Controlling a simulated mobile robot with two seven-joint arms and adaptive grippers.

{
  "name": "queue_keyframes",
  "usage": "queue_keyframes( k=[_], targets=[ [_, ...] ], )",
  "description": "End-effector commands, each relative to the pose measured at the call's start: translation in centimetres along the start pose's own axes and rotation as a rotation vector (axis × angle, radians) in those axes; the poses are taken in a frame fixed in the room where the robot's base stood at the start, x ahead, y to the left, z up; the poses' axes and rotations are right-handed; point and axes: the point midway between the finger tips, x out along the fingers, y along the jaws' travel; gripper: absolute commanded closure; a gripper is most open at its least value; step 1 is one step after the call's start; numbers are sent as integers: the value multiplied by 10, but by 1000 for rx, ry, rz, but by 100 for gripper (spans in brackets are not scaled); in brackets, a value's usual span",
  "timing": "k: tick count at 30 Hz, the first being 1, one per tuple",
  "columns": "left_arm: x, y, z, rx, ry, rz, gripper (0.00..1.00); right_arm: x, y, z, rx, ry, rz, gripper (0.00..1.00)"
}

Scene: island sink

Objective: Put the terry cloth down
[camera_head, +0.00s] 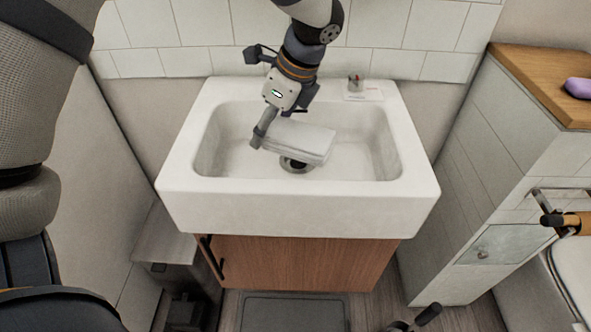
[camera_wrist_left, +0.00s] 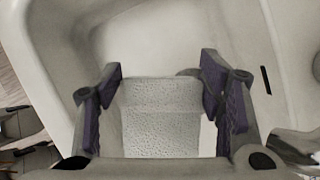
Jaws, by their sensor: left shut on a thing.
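The terry cloth (camera_head: 301,141) is a pale, folded, block-like bundle over the sink basin. My left gripper (camera_head: 278,124) comes down from above the back of the sink and is shut on the cloth. In the left wrist view the rough white cloth (camera_wrist_left: 160,103) lies between the two purple-padded fingers of my left gripper (camera_wrist_left: 162,95). The cloth partly covers the drain (camera_head: 294,164). I cannot tell whether its underside touches the basin. My right gripper cannot be made out.
The white sink (camera_head: 300,210) has a raised rim all round and sits on a wooden cabinet (camera_head: 305,262). A tiled ledge with a wooden top (camera_head: 545,85) and a purple item (camera_head: 578,88) stands right.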

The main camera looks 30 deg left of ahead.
Motion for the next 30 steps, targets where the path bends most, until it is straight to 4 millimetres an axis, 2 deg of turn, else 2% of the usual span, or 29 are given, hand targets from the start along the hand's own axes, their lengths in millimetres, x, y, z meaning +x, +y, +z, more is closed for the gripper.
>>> queue_keyframes(
  k=[3, 15, 25, 26, 27, 28, 30],
  targets=[
    [30, 2, -13, 3, -1, 7, 66, 5, 0, 4, 1, -17, 1, 18],
    [86, 1, -37, 0, 0, 1, 66, 14, 1, 9, 0, -42, 2, 18],
    [88, 1, -38, -2, 1, -2, 66, 14, 1, 9, 0, -41, 2, 18],
    [87, 1, -38, -2, 1, -3, 32, 14, 1, 9, 0, -41, 2, 18],
    [87, 1, -38, -2, 1, -3, 23, 14, 1, 9, 0, -40, 2, 18],
    [87, 1, -37, -3, 1, -3, 18, 14, 1, 9, 0, -40, 2, 18],
    [87, 1, -37, -3, 1, -3, 18, 14, 1, 9, 0, -40, 2, 18]
  ],
)
